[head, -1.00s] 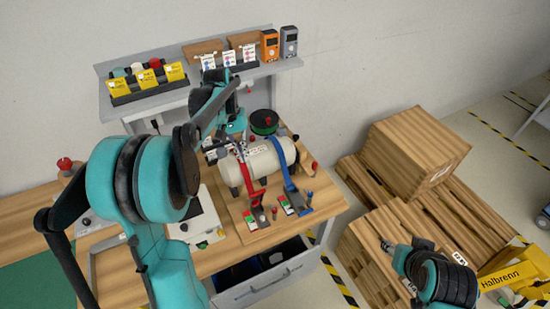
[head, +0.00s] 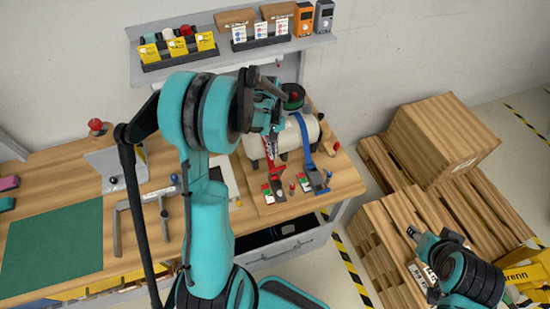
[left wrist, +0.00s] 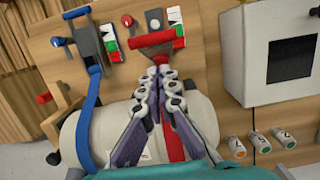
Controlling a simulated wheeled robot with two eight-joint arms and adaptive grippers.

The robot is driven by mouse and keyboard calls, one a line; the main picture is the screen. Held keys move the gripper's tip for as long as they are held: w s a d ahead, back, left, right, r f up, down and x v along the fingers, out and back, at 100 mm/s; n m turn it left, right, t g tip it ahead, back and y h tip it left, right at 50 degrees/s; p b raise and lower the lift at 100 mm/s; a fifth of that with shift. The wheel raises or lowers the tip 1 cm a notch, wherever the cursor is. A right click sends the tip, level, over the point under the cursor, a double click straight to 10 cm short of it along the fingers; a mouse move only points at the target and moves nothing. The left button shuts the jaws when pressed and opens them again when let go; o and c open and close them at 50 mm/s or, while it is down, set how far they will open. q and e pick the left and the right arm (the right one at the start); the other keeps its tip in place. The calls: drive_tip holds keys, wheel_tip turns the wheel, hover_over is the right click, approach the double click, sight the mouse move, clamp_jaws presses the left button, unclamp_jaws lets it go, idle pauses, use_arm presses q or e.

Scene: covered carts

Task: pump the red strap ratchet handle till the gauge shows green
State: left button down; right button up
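The red strap ratchet handle (left wrist: 155,41) lies on the wooden board in the left wrist view, its red strap running over the pale cylinder (left wrist: 197,115). A small gauge (left wrist: 176,20) with green, white and red fields sits beside it; I cannot make out its reading. In the head view the red ratchet (head: 275,174) lies in front of the cylinder. My left gripper (left wrist: 164,75) has its fingertips together just short of the handle, above the red strap; nothing shows between them. My right gripper (head: 412,233) hangs near the wooden crates, its fingers too small to judge.
A blue strap ratchet (head: 314,178) with its own gauge stands right beside the red one. Wooden crates (head: 440,135) stand on the floor to the right.

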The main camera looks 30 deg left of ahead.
sight(277, 169)
use_arm(q)
drive_tip(key=shift+s+d+f, duration=0.25)
drive_tip(key=shift+s+d, duration=0.15)
drive_tip(key=shift+d, duration=0.05)
drive_tip(key=shift+s+d+f, duration=0.2)
drive_tip(key=shift+s+d, duration=0.2)
drive_tip(key=shift+d, duration=0.05)
drive_tip(key=shift+s+d+f+t+y+b, duration=0.3)
drive_tip(key=shift+s+d+y+b, duration=0.15)
drive_tip(key=shift+d+b, duration=0.1)
drive_tip(key=shift+s+d+r+y, duration=0.15)
drive_tip(key=shift+s+d+y, duration=0.1)
drive_tip(key=shift+s+d, duration=0.1)
drive_tip(key=shift+w, duration=0.1)
drive_tip(key=shift+a, duration=0.1)
